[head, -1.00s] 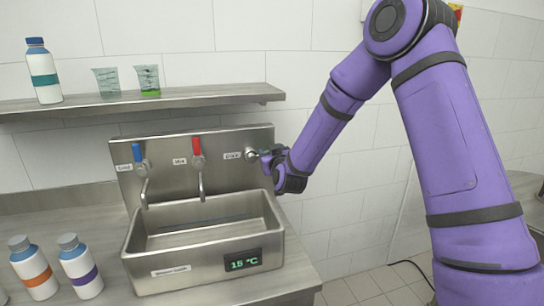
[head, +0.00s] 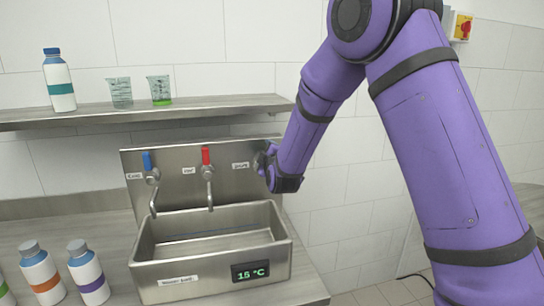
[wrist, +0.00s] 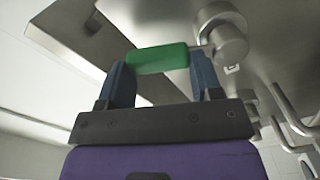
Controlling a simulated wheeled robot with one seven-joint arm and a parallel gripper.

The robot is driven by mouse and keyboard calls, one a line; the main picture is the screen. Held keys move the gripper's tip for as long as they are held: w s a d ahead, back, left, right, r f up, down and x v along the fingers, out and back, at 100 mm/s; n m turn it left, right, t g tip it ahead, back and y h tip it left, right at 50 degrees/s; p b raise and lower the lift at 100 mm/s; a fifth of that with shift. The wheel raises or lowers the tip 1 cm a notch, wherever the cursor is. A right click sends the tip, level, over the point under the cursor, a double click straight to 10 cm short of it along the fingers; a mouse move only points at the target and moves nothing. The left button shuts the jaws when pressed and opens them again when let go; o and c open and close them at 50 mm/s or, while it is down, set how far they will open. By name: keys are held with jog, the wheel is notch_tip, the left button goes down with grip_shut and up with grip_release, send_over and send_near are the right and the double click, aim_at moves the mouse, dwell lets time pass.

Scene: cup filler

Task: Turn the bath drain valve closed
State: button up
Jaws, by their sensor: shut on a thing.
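The drain valve has a green lever handle (wrist: 157,59) on a round metal body (wrist: 222,32) in the wrist view. My gripper (wrist: 162,76) is shut on the green handle, with one blue finger at each end of it. In the head view, my gripper (head: 267,158) is at the right side of the steel back panel (head: 226,184), beside the drain label (head: 241,165). There it hides most of the valve, and the handle's angle cannot be told.
A blue-handled tap (head: 149,168) and a red-handled tap (head: 207,165) stand left of my gripper. The steel basin (head: 170,278) below has a 15 °C display (head: 250,271). A shelf (head: 200,107) with a bottle and two beakers is above. Bottles stand at lower left.

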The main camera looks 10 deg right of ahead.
jog(key=shift+a+n, duration=0.7)
jog(key=shift+n, duration=0.55)
jog(key=shift+a+n, duration=0.7)
jog(key=shift+n, duration=0.55)
jog(key=o, duration=1)
jog(key=shift+a, duration=0.1)
jog(key=s, duration=1.1)
jog(key=shift+w, duration=0.1)
